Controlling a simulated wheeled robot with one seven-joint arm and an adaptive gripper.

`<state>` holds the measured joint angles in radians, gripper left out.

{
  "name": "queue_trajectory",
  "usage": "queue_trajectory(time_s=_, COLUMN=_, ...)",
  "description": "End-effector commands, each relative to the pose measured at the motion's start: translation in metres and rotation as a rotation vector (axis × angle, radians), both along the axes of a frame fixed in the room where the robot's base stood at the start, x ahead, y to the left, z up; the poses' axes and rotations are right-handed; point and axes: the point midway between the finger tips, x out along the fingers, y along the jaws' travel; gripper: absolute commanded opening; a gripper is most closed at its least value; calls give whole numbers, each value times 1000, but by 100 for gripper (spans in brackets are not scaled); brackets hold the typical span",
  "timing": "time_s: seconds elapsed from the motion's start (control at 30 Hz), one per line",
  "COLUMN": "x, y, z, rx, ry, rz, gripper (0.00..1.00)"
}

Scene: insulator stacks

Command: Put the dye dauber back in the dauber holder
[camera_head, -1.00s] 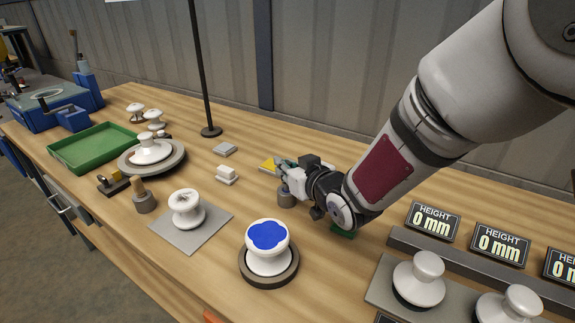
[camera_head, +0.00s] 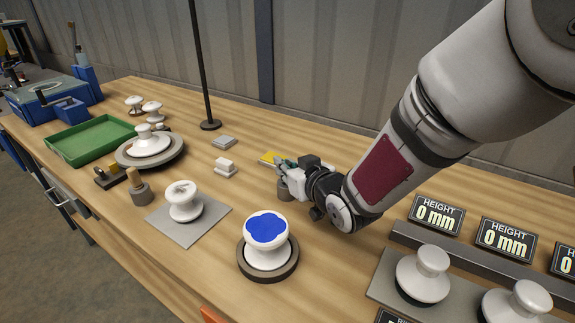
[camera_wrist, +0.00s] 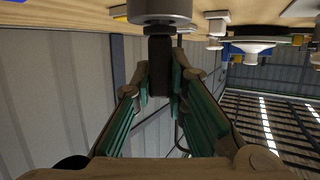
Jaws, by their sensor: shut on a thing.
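My gripper (camera_head: 284,166) is at the middle of the bench, directly over a grey round holder (camera_head: 285,190). In the wrist view, which looks upside down, the green-padded fingers are shut on a dark upright handle (camera_wrist: 159,75), taken to be the dye dauber. The handle lines up with the grey holder (camera_wrist: 160,10), with a narrow collar between them. How deep the dauber sits in the holder is hidden. In the head view the fingers hide most of the dauber.
A blue-topped insulator (camera_head: 267,240) stands in front. A second grey cup with a wooden handle (camera_head: 138,185) is farther left. Height displays (camera_head: 436,215) and more insulators stand at right.

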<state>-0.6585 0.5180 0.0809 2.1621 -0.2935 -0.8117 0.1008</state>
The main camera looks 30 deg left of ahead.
Motion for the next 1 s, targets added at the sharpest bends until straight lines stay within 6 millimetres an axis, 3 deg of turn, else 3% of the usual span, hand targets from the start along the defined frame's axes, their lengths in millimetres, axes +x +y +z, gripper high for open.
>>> queue_trajectory(time_s=0.1, x=0, y=0, z=-3, rx=0, ry=0, rz=1, gripper=0)
queue_trajectory(time_s=0.13, x=0, y=0, z=-3, rx=0, ry=0, rz=0, gripper=18)
queue_trajectory(time_s=0.2, x=0, y=0, z=-2, rx=0, ry=0, rz=0, gripper=34)
queue_trajectory(time_s=0.23, x=0, y=0, z=-2, rx=0, ry=0, rz=0, gripper=37)
queue_trajectory(time_s=0.63, x=-3, y=-6, z=0, rx=0, ry=0, rz=-1, gripper=37)
queue_trajectory(time_s=1.0, x=-40, y=-60, z=21, rx=0, ry=-1, rz=-3, gripper=37)
